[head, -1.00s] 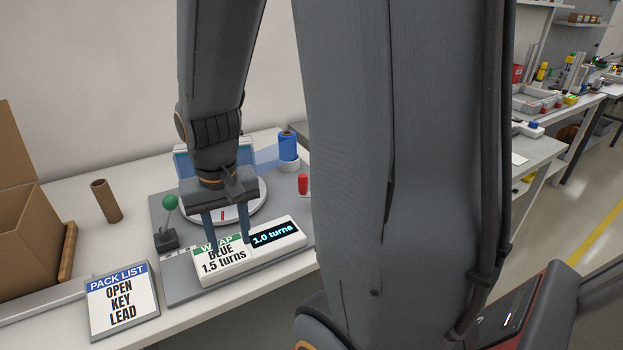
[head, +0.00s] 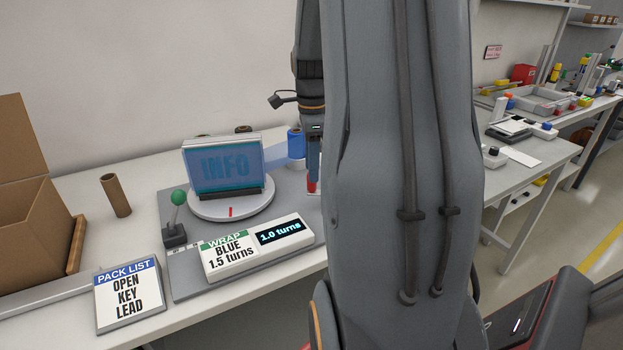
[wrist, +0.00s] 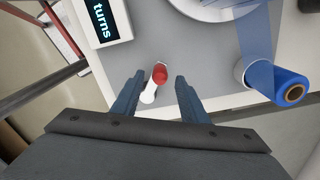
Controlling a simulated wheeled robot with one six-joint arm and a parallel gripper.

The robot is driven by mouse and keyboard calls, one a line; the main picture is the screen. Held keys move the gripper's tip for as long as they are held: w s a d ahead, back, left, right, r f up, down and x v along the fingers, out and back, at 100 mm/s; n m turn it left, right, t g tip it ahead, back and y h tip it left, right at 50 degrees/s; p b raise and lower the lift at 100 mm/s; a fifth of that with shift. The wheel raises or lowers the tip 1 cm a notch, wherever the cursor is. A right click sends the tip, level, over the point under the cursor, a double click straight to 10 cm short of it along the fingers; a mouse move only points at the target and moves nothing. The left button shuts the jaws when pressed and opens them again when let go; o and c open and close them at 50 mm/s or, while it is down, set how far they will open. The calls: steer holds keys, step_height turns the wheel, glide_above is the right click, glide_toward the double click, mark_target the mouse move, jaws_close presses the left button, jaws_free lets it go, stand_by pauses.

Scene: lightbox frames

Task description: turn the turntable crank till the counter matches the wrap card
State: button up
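The turntable (head: 230,207) is a white disc with a red mark, bearing a blue-wrapped INFO piece (head: 222,168). The counter (head: 280,232) reads 1.0 turns. The wrap card (head: 227,254) reads BLUE, 1.5 turns. The crank (wrist: 149,95) is a white arm with a red knob (wrist: 159,74); in the head view its knob (head: 311,186) is partly hidden by my arm. My gripper (wrist: 159,77) is open, with the red knob in line with the gap between its fingers; I cannot tell whether they are down around it. Its fingers (head: 314,155) also show beside my arm link.
A blue film roll (head: 296,143) stands behind the crank, its film running to the turntable. A green-knobbed lever (head: 177,199) is at the left. A pack list (head: 129,295), a cardboard tube (head: 115,196) and an open box (head: 35,235) stand further left.

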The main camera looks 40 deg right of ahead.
steer(key=shift+f+p, duration=0.35)
steer(key=shift+f, duration=1.95)
jaws_close()
